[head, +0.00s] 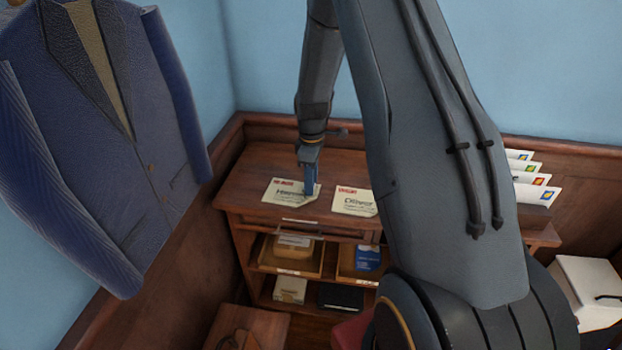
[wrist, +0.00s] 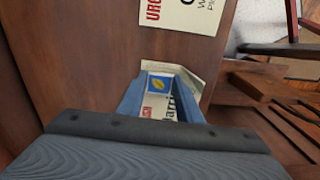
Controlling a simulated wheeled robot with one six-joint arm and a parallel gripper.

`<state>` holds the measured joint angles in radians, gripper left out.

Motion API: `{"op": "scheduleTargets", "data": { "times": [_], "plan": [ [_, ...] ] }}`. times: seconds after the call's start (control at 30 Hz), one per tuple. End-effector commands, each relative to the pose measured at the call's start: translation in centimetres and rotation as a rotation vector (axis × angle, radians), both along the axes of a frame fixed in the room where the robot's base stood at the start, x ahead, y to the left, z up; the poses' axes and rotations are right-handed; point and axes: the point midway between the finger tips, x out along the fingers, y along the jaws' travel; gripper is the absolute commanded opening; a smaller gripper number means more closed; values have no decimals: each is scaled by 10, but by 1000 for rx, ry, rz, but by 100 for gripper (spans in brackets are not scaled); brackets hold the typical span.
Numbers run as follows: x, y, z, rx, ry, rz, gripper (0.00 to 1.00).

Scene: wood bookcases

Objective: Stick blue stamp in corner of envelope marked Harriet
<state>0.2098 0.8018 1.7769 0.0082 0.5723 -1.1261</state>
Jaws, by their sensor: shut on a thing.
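The envelope marked Harriet (head: 283,192) lies on top of the wooden bookcase, at its left in the head view. In the wrist view a cream part of it (wrist: 190,82) shows behind and between the fingers, with part of the name and red print. My gripper (head: 310,186) is low over its right side. In the wrist view my gripper (wrist: 160,78) is shut on the blue stamp (wrist: 160,84), which has a yellow mark and a white edge. The stamp is over the envelope; I cannot tell whether they touch.
A second envelope (head: 350,203), which seems to read Oliver, lies to the right on the same top (head: 250,170). Shelves with boxes (head: 293,246) are below. More stamped envelopes (head: 535,180) stand in a rack at right. A blue jacket (head: 110,130) hangs at left.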

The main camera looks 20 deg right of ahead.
Motion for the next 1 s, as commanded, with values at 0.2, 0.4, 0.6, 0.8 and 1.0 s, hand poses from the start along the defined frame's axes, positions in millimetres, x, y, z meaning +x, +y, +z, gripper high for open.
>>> {"op": "scheduleTargets", "data": {
  "times": [0.2,0.4,0.6,0.8,1.0],
  "plan": [
    [0,0,-2,0,0,0,11],
    [0,0,-2,0,0,0,11],
    [0,0,-2,0,0,0,50],
    [0,0,-2,0,0,0,53],
    [0,0,-2,0,0,0,69]
  ]
}}
